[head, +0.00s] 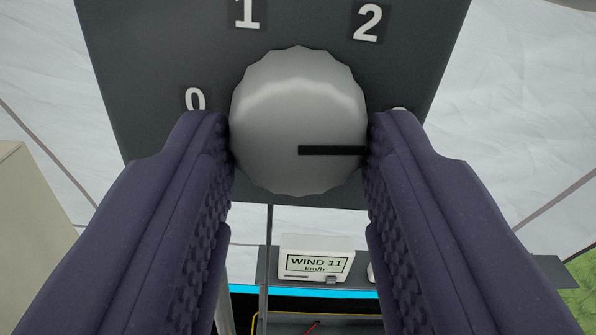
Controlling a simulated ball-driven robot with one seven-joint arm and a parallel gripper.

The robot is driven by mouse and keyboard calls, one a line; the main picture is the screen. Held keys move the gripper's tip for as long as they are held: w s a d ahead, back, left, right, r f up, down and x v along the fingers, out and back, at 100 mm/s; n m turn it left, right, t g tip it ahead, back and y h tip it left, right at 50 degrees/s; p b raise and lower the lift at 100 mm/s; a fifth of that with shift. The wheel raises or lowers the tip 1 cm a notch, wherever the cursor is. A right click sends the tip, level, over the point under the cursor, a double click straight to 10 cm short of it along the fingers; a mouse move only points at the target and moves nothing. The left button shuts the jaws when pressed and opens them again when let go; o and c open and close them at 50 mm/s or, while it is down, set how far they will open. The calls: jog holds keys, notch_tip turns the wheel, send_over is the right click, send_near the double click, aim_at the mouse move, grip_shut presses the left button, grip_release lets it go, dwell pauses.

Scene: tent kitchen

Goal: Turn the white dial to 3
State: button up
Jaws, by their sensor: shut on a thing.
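The white dial (290,95) is a round knob with a fluted edge, in the middle of the head view. My gripper (299,125) is shut on the dial, one purple finger on each side.
Below the panel, a white display box (316,259) reading "WIND 11 km/h" stands on a dark shelf (545,270). A beige block (30,230) stands at the left edge. White tent fabric (520,90) is behind, with a green patch at lower right.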

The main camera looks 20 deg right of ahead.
jog(key=shift+w+f+m, duration=0.1)
jog(key=shift+f+m, duration=0.1)
jog(key=shift+m, duration=0.4)
jog(key=o, duration=1)
jog(key=shift+r, duration=0.1)
jog(key=b+v, duration=0.3)
jog(key=v, duration=0.5)
